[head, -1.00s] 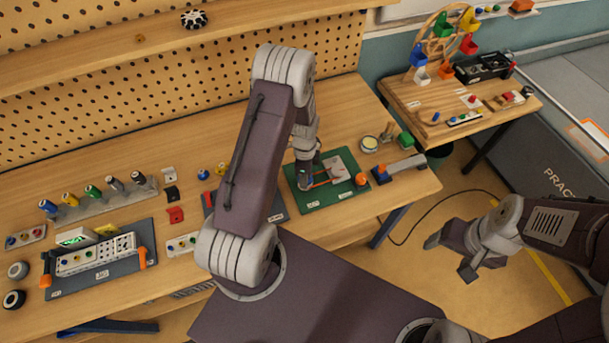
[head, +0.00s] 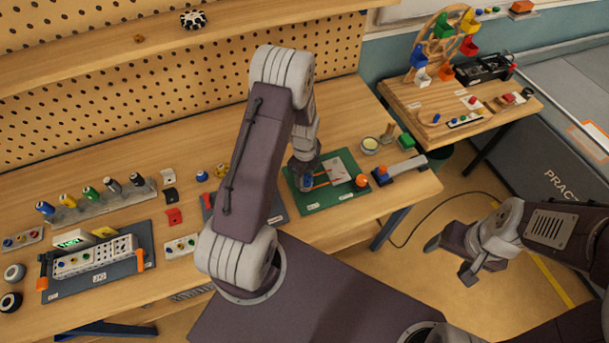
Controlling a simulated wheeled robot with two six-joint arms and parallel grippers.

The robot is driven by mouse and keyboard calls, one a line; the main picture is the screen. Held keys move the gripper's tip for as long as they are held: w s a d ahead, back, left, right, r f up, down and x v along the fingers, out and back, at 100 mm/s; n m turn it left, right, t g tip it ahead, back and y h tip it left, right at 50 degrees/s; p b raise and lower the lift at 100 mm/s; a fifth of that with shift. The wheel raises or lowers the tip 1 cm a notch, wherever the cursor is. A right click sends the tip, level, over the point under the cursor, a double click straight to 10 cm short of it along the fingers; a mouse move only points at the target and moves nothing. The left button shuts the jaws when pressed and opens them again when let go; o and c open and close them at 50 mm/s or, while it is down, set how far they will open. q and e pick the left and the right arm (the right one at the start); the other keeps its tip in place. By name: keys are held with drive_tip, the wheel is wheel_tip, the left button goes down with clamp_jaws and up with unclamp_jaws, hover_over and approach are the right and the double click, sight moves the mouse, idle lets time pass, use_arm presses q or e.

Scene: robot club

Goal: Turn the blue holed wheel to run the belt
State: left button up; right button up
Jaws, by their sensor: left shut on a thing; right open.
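A green board (head: 330,198) lies on the workbench near its right end. On it an orange-red belt (head: 322,184) runs from under my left gripper toward an orange wheel (head: 361,181) at the board's right edge. The blue holed wheel (head: 308,182) shows only as a small blue patch at the belt's left end. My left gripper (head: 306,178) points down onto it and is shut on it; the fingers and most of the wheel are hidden. My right gripper (head: 450,259) is open and empty, over the floor to the right of the bench.
A dark mat with a white holed block (head: 95,257) lies at left. A side table (head: 440,100) bears a large wooden wheel with coloured buckets.

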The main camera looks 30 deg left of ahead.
sight(305, 178)
use_arm(q)
drive_tip(key=shift+w+r, duration=0.1)
drive_tip(key=shift+w, duration=0.05)
drive_tip(key=o, duration=1.4)
drive_tip(key=shift+c, duration=0.2)
wheel_tip(305, 178, up, 9)
drive_tip(key=b, duration=0.1)
drive_tip(key=shift+b, duration=0.4)
